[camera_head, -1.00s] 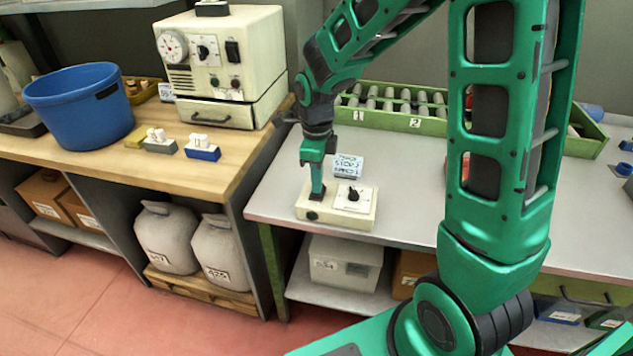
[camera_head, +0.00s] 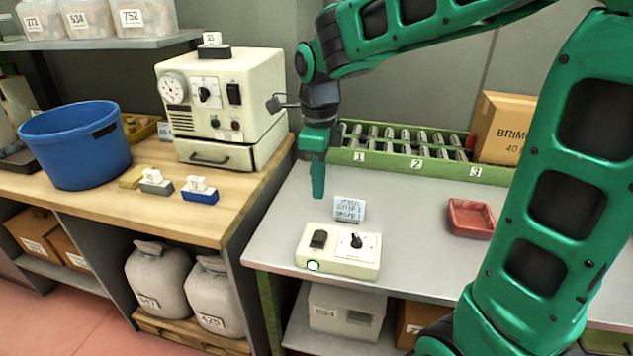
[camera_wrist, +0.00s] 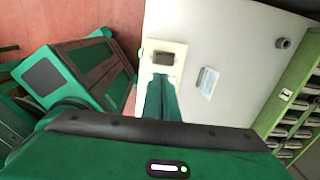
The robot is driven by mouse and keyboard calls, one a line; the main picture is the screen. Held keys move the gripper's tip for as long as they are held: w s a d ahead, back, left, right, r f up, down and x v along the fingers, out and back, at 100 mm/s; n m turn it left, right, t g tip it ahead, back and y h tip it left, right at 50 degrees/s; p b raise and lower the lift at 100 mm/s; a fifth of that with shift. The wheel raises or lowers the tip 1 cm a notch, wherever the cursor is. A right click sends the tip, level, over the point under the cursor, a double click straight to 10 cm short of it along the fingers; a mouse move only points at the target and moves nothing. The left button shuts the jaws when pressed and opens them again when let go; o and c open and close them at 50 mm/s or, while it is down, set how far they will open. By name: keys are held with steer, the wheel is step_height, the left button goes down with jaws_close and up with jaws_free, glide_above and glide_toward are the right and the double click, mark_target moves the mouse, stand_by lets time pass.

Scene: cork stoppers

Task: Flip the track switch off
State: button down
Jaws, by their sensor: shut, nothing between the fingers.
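The cream control box (camera_head: 338,263) sits near the front edge of the grey metal table. On its top are a black rocker switch (camera_head: 319,239) at the left and a black rotary knob (camera_head: 356,240) on a white plate. A small round lamp (camera_head: 313,266) on its front looks bright, white with some green. My gripper (camera_head: 317,195) is shut and empty, pointing down above the box and apart from it. In the wrist view the shut fingers (camera_wrist: 161,80) appear just below the rocker switch (camera_wrist: 163,58). I cannot make out which way the rocker is tilted.
A small sign (camera_head: 349,209) stands behind the box. A green roller track (camera_head: 400,160) runs along the back, with a red tray (camera_head: 470,218) to the right. A cream machine (camera_head: 222,95) and a blue bucket (camera_head: 76,150) stand on the wooden bench at left.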

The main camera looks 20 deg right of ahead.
mark_target(317, 237)
steer(key=shift+r, duration=0.3)
steer(key=shift+w, duration=0.1)
steer(key=shift+w+d+g+y, duration=0.35)
steer(key=shift+w+d+g, duration=0.2)
steer(key=shift+w, duration=0.25)
steer(key=shift+w+d+g+y, duration=0.35)
steer(key=shift+w+d+g, duration=0.2)
steer(key=shift+w, duration=0.25)
steer(key=f, duration=0.4)
steer(key=s+a+f, duration=0.1)
steer(key=f, duration=0.4)
steer(key=s+f, duration=0.1)
steer(key=f, duration=0.3)
steer(key=shift+s+a+f, duration=0.1)
steer(key=shift+a+f, duration=0.25)
steer(key=shift+a, duration=0.05)
